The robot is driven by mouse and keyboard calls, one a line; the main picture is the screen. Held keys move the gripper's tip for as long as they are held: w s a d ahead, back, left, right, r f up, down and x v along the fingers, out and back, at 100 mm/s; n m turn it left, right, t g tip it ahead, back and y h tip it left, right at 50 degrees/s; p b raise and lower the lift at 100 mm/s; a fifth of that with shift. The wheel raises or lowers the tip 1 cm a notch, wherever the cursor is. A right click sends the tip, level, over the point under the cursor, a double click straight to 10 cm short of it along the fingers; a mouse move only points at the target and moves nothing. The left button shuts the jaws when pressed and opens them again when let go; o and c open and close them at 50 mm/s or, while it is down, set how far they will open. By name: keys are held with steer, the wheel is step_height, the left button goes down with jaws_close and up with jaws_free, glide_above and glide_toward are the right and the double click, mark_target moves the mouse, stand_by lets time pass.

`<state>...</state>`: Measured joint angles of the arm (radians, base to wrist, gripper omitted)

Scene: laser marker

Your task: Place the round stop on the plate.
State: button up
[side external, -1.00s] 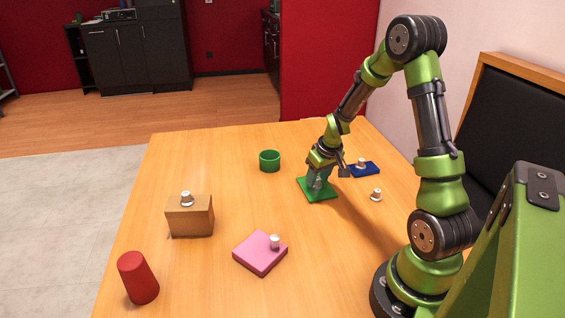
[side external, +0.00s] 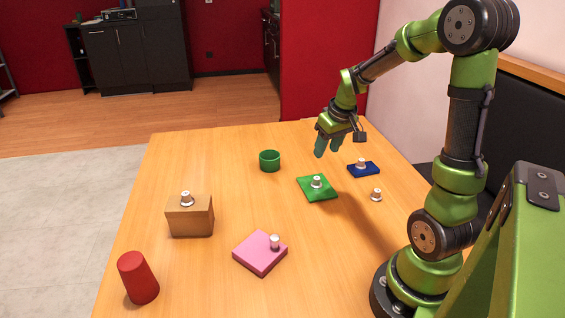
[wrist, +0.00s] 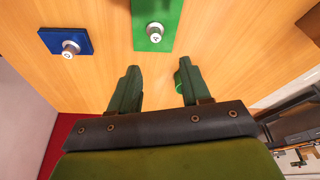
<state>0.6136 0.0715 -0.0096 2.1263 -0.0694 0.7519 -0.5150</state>
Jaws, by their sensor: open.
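Several small white-and-silver stops are in view, and I cannot tell their shapes apart well. One stop (side external: 317,181) stands upright on the green plate (side external: 319,194). In the wrist view this stop (wrist: 155,32) and the green plate (wrist: 147,9) show ahead of the fingers. Other stops are on the blue plate (side external: 374,172), the pink plate (side external: 258,257), the brown box (side external: 190,219) and the bare table (side external: 376,194). My gripper (side external: 328,150) is open and empty, raised above and behind the green plate. It also shows in the wrist view (wrist: 158,66), with the fingers apart.
A green cup (side external: 269,161) stands left of the green plate. A red cylinder (side external: 138,278) stands at the table's front left. The wooden table (side external: 220,150) is clear between these things. A wall runs along the right side.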

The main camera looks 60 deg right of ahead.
steer(key=s+a+r+t+y, duration=0.1)
steer(key=s+a+r, duration=0.1)
steer(key=a, duration=0.6)
steer(key=s+a+r+t+y, duration=0.1)
steer(key=s+a+r, duration=0.2)
steer(key=a, duration=0.5)
steer(key=s+a+r+t+y, duration=0.1)
steer(key=s+a+r, duration=0.2)
steer(key=a+r, duration=0.2)
steer(key=a, duration=0.3)
steer(key=shift+t, duration=0.4)
